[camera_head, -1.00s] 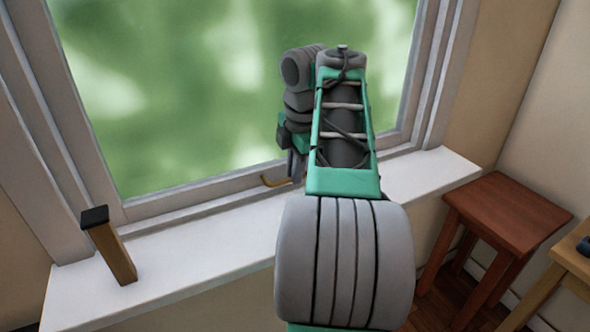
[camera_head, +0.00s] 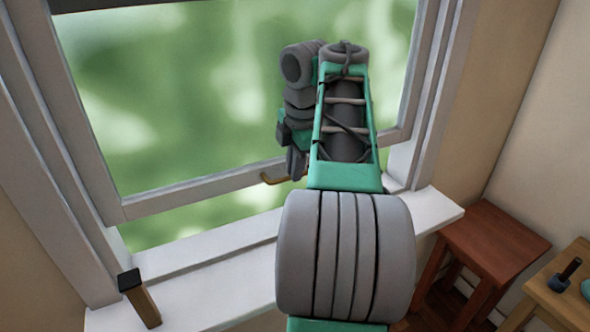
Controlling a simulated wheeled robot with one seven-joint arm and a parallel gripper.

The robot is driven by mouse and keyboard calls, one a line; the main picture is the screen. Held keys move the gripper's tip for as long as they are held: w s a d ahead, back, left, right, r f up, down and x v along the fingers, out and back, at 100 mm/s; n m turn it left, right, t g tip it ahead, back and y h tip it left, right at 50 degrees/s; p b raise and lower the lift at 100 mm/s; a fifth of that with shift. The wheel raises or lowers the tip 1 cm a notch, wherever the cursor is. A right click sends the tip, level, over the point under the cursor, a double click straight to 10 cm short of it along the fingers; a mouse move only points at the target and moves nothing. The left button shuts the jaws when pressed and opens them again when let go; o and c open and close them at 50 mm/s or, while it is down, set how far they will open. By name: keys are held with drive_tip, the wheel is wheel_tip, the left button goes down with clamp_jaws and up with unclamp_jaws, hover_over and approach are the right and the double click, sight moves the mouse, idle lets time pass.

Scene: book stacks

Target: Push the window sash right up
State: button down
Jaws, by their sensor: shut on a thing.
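The window sash (camera_head: 195,193) is a grey-white frame around a blurred green pane. It stands partly raised, with a green gap between its bottom rail and the sill. A brass-coloured handle (camera_head: 271,180) is on the bottom rail. My gripper (camera_head: 297,168) is at the right end of this handle and is shut on it. My arm covers the right part of the rail, and the fingertips are mostly hidden.
A wooden prop with a black top (camera_head: 146,306) stands on the white sill (camera_head: 205,293), left of my arm. A red-brown stool (camera_head: 495,240) and a light wooden table (camera_head: 550,300) holding a dark tool (camera_head: 565,274) are at the right.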

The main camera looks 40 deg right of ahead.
wheel_tip(320, 180, up, 9)
drive_tip(key=p, duration=0.6)
drive_tip(key=shift+p, duration=0.3)
drive_tip(key=shift+r, duration=0.1)
drive_tip(key=c, duration=1.5)
unclamp_jaws()
drive_tip(key=r+p, duration=0.2)
drive_tip(key=s+r+p, duration=0.1)
drive_tip(key=r+p, duration=0.1)
drive_tip(key=r, duration=0.1)
drive_tip(key=r+p, duration=0.2)
drive_tip(key=shift+s+a+r+p, duration=0.2)
drive_tip(key=shift+r+p, duration=0.05)
drive_tip(key=shift+p, duration=0.05)
